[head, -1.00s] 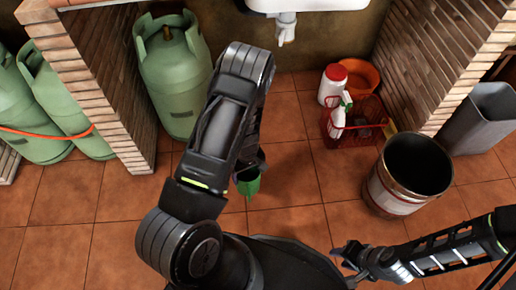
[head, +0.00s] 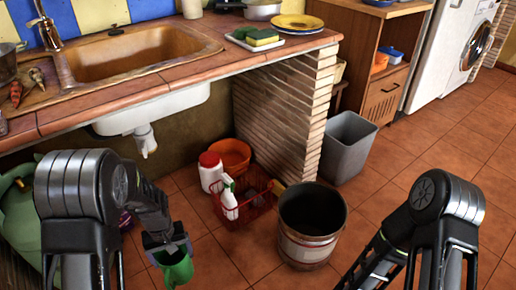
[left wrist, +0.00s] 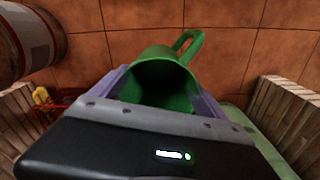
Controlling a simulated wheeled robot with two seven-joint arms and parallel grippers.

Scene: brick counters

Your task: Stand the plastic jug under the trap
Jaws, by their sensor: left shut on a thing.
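The green plastic jug (head: 178,270) is at the lower left of the head view, low in front of the sink counter. My left gripper (head: 166,241) is shut on it. In the left wrist view the open-topped jug (left wrist: 165,82) sits between the purple jaw pads, its handle pointing up in the picture. The white trap (head: 146,140) hangs beneath the sink basin, above and behind the jug in the head view. I cannot tell whether the jug touches the floor. My right arm shows at the lower right, but its gripper is out of view.
A red basket (head: 247,205) with a spray bottle, a red-lidded white container (head: 210,172) and an orange bowl (head: 232,155) stand under the counter. A large bucket (head: 309,228) and a grey bin (head: 349,145) stand to the right. A green gas cylinder (head: 20,215) is at left.

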